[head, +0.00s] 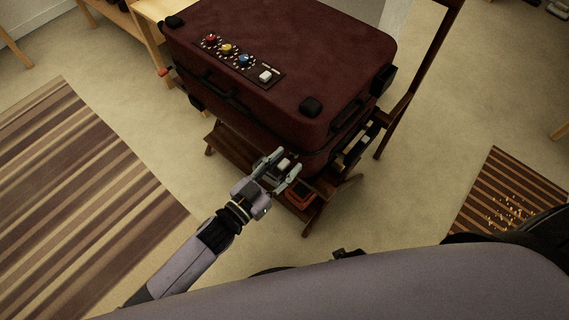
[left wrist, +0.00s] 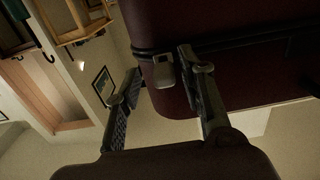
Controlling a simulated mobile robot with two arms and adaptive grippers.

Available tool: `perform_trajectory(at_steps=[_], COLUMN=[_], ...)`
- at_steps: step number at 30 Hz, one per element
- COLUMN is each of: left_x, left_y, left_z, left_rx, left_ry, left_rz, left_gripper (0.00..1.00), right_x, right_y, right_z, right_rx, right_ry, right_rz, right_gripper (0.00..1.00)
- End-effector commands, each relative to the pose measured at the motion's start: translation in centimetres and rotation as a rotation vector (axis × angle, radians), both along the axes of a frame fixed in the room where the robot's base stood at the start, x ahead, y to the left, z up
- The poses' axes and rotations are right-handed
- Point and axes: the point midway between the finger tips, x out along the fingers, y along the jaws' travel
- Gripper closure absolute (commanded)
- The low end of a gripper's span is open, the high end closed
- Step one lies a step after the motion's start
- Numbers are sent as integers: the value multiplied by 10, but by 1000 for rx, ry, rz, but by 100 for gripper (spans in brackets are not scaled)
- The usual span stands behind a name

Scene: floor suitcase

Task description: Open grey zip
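The dark red suitcase (head: 290,50) lies flat and closed on a wooden stand. A grey zip pull (head: 284,164) shows at its near lower edge, by the near corner. In the left wrist view the grey zip pull (left wrist: 164,73) hangs below the dark zip seam of the suitcase (left wrist: 265,75). My left gripper (head: 286,161) is at that edge with its fingers apart. In the left wrist view the left gripper (left wrist: 160,66) has one finger on each side of the pull, with the right finger closer to it. Contact is not clear. My right gripper is not visible.
The suitcase top has a panel (head: 238,60) with red, yellow, blue and white knobs. The wooden stand (head: 308,221) surrounds the suitcase's base, with an upright post (head: 398,112) at right. A striped rug (head: 80,190) lies left.

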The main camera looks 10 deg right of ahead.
Motion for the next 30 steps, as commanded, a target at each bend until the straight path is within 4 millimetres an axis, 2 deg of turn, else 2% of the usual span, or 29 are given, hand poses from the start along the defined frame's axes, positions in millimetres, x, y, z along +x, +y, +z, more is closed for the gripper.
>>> perform_trajectory(at_steps=[5,12,18,22,30], left_x=[-12,-44,-63,-69,-71], left_y=[17,59,85,94,96], left_z=[-1,-2,-2,-1,-1], left_rx=[3,3,2,1,0], left_ry=[2,4,4,2,1], left_rz=[1,-1,-1,-1,-1], left_gripper=[63,63,63,63,63], right_x=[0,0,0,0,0], right_y=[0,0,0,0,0], right_z=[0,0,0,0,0], right_rx=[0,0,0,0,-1], right_ry=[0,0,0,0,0], right_rz=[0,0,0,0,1], right_gripper=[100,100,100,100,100])
